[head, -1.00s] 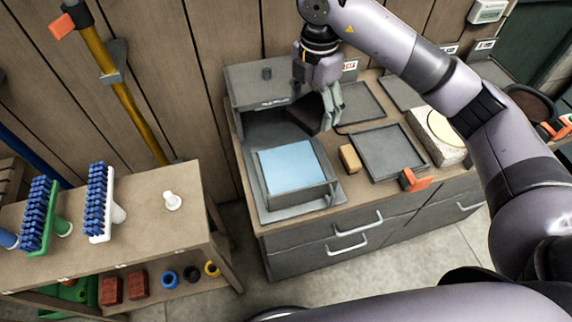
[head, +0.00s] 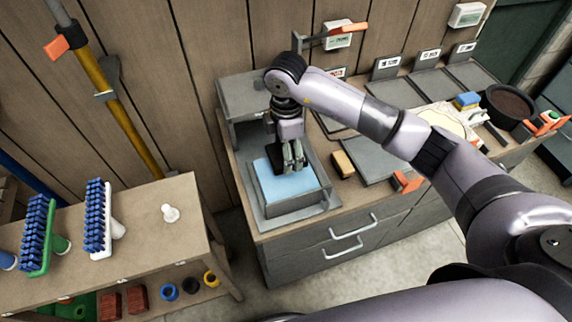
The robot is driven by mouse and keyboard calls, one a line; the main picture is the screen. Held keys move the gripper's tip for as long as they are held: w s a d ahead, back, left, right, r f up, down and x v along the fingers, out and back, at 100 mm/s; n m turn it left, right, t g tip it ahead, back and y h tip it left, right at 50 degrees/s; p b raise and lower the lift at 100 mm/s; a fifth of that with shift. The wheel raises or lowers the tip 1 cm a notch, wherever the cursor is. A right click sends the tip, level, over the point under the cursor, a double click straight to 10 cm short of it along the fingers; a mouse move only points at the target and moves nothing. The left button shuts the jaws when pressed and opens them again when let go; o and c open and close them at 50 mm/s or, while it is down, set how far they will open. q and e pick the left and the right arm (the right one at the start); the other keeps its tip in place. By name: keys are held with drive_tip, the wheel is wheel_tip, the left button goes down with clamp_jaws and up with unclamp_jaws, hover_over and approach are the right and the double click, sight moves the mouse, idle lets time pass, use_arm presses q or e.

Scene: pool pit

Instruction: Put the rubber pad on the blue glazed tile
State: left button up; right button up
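The blue glazed tile (head: 287,184) lies face up on a grey box-like stand at the left end of the cabinet top. My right gripper (head: 293,168) points down over the tile's back part, with its fingertips close to the surface. Its fingers look close together, and I cannot tell whether they touch or grip something thin. A dark patch (head: 270,155) shows just left of the fingers; I cannot tell whether it is the rubber pad or shadow. No rubber pad can be clearly made out. My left gripper is not in view.
A grey raised housing (head: 240,92) stands behind the tile. A tan block (head: 342,164) and a grey tray (head: 372,168) with an orange clip (head: 406,182) lie to the right. A bench with blue brushes (head: 98,215) stands at left, with a gap before the cabinet.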

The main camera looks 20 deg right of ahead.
wheel_tip(320, 180, down, 7)
drive_tip(key=shift+r+p, duration=0.2)
drive_tip(key=shift+p, duration=0.1)
drive_tip(key=shift+f, duration=0.3)
drive_tip(key=shift+f, duration=0.1)
drive_tip(key=o, duration=1.3)
drive_tip(key=shift+r, duration=0.65)
wheel_tip(320, 180, up, 11)
drive_tip(key=shift+b, duration=0.95)
